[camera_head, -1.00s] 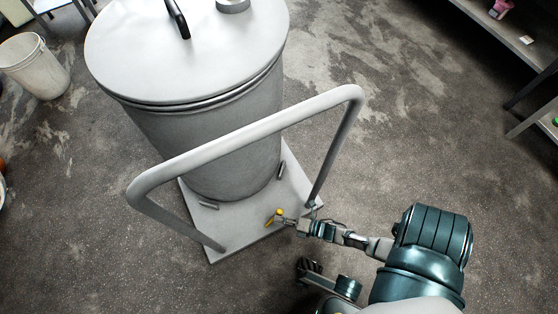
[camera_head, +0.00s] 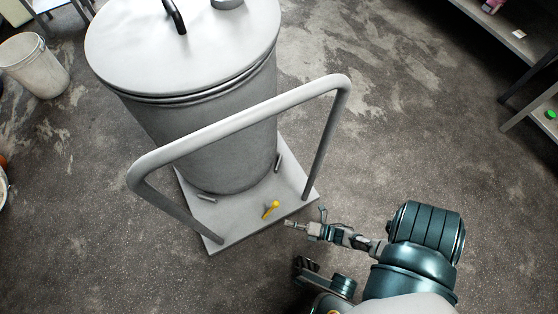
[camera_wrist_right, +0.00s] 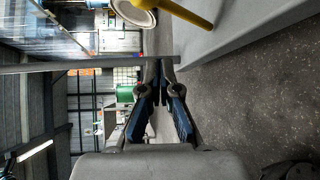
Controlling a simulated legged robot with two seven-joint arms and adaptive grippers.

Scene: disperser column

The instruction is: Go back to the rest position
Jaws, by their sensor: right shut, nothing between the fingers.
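My right gripper (camera_head: 291,223) is shut and empty, just off the front right side of the grey cart base (camera_head: 237,229). It also shows in the right wrist view (camera_wrist_right: 168,60), with its fingertips together. A small yellow lever (camera_head: 270,210) stands on the cart base, to the left of the gripper and apart from it. The lever also shows at the top of the right wrist view (camera_wrist_right: 187,12). My left gripper is not in view.
A large grey lidded drum (camera_head: 215,150) stands on the cart base behind a bent tube handle (camera_head: 240,121). A white bucket (camera_head: 35,66) is at the far left. Shelves (camera_head: 500,30) stand at the upper right. The floor right of the cart is clear.

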